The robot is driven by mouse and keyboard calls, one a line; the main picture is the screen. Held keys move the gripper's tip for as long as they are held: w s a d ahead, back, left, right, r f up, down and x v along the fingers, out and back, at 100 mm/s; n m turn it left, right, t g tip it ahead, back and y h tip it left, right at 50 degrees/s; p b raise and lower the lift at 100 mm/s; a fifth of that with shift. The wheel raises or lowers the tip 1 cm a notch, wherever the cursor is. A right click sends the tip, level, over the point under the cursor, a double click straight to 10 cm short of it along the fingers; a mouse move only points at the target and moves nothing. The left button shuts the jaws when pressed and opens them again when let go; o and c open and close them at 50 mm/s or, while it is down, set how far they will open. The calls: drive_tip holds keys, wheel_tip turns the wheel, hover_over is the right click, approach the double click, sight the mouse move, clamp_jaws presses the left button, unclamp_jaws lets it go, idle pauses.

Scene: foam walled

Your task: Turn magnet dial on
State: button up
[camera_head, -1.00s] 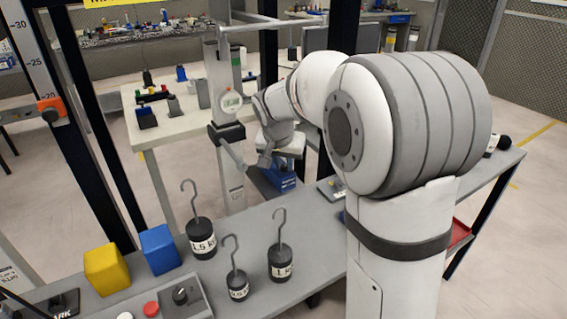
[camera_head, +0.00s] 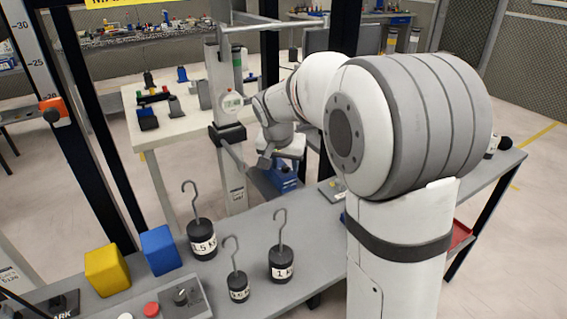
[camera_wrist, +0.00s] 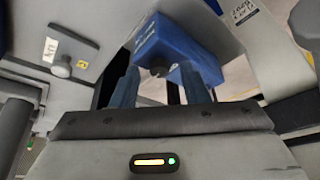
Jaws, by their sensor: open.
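A blue box-shaped magnet base (camera_wrist: 185,45) sits ahead of my gripper in the wrist view. A dark round knob (camera_wrist: 157,72), likely its dial, shows on its near face, and I cannot read any marking on it. My gripper (camera_wrist: 160,76) is open, with one finger on each side of the knob; whether they touch it I cannot tell. In the head view the blue base (camera_head: 284,181) is low behind the bench, just below my gripper (camera_head: 267,160), and its dial is hidden there.
A grey upright stand with a round gauge (camera_head: 231,103) rises left of my gripper. Hooked weights (camera_head: 201,240), a blue block (camera_head: 160,249) and a yellow block (camera_head: 106,270) stand on the near bench. A panel with a knob (camera_head: 182,297) is at the front. A white table (camera_head: 185,125) stands behind.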

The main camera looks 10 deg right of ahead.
drive_tip(key=p+v, duration=0.1)
drive_tip(key=v, duration=0.7)
drive_tip(key=s+d+r+n+y+p, duration=0.1)
drive_tip(key=s+r+n+p, duration=0.1)
drive_tip(key=s+p, duration=0.5)
drive_tip(key=s+d+r+n+g+y+p, duration=0.1)
drive_tip(key=s+r+n+p, duration=0.2)
drive_tip(key=s, duration=1.5)
drive_tip(key=r+p, duration=0.1)
drive_tip(key=p, duration=0.3)
drive_tip(key=shift+s+n, duration=0.25)
drive_tip(key=shift+n, duration=0.05)
drive_tip(key=shift+c, duration=0.3)
